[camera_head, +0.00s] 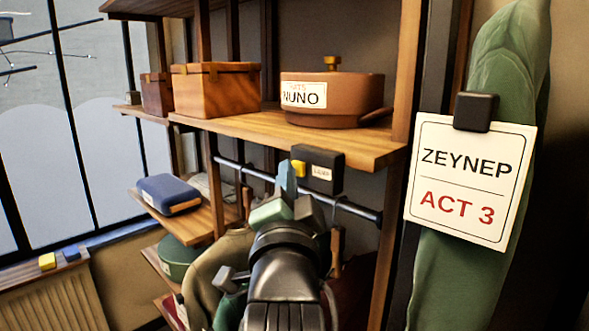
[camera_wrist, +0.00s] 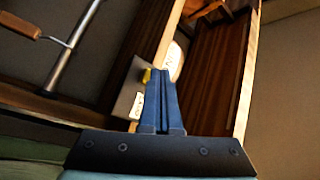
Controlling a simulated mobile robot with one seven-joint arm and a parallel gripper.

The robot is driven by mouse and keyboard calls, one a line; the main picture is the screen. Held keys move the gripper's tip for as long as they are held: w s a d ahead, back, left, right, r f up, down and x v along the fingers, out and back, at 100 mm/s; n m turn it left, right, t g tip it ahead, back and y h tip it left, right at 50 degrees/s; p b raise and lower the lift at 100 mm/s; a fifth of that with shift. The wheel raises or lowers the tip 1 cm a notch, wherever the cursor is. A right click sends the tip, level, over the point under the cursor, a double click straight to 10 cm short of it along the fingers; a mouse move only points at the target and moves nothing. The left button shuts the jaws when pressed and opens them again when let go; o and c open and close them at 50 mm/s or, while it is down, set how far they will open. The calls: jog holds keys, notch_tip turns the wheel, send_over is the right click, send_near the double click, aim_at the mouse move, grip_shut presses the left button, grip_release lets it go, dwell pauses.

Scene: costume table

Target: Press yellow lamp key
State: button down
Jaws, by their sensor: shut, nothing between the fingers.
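The yellow lamp key (camera_head: 298,168) is a small yellow block on the left end of a dark lamp box (camera_head: 325,158), which has a white label and hangs under the front edge of the wooden shelf. My gripper (camera_head: 287,168) is shut and empty, its blue fingers pointing up just left of the key. In the wrist view the yellow key (camera_wrist: 146,75) shows right beside the closed fingertips (camera_wrist: 160,72), with the lamp box (camera_wrist: 129,98) to the left. I cannot tell whether the fingertips touch the key.
The shelf (camera_head: 250,127) above holds a round pot labelled NUNO (camera_head: 335,98) and wooden boxes (camera_head: 215,88). A dark clothes rail (camera_head: 355,208) runs below it. A ZEYNEP ACT 3 sign (camera_head: 468,180) hangs on a green garment (camera_head: 505,75) at right.

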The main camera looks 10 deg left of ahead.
jog(key=shift+s+a, duration=0.1)
jog(key=shift+s, duration=0.1)
jog(key=s+a, duration=0.2)
jog(key=s, duration=0.1)
jog(key=s+a, duration=0.1)
jog(key=s, duration=0.1)
jog(key=shift+a, duration=0.15)
dwell(0.4)
jog(key=s+d+r+n+t+h+b, duration=0.4)
jog(key=s+d+r+n+t, duration=0.3)
jog(key=s+d+r, duration=0.5)
jog(key=shift+s+d+r+n, duration=0.2)
jog(key=shift+s+d+n, duration=0.3)
jog(key=shift+s+n, duration=0.5)
jog(key=shift+w, duration=0.25)
